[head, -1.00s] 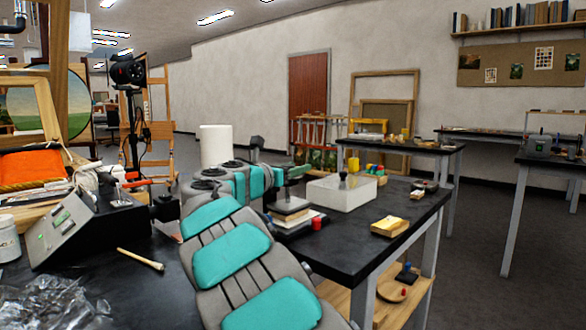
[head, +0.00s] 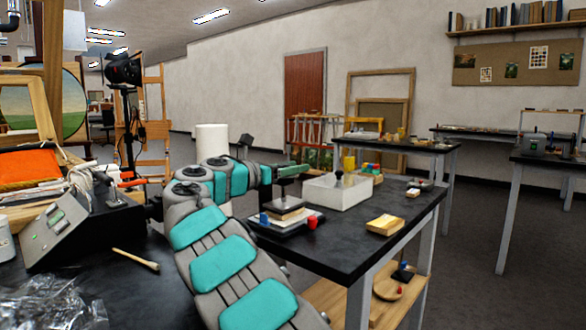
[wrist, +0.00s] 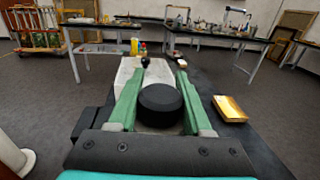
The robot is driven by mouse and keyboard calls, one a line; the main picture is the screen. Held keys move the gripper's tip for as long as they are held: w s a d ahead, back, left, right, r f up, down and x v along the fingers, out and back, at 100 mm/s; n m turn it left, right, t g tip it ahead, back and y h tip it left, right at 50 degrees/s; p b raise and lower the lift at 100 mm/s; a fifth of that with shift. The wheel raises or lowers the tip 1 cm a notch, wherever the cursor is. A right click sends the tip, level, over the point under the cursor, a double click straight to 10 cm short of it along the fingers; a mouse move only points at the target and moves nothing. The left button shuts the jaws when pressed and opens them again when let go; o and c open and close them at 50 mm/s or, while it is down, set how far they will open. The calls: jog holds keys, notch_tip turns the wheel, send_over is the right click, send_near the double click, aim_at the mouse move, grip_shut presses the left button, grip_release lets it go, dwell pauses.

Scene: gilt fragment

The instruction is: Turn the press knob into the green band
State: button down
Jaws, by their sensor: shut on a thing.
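The press knob (wrist: 160,99) is a round black disc between the two green fingers of my gripper (wrist: 159,92) in the wrist view. My gripper is shut on it. In the head view, my gripper (head: 290,170) is over the small press (head: 286,205), a stack of dark and pale plates on the black table. The green band cannot be made out in either view, and the knob's pointer or mark is not visible.
A white open box (head: 337,192) stands just beyond the press. A gold block (head: 385,225) lies to the right. A red piece (head: 312,222) and a blue piece (head: 263,218) are beside the press. The table's (head: 345,245) right front is mostly clear.

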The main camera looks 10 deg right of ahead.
jog(key=shift+r, duration=0.15)
jog(key=shift+c, duration=1.7)
grip_release()
jog(key=shift+v, duration=3.9)
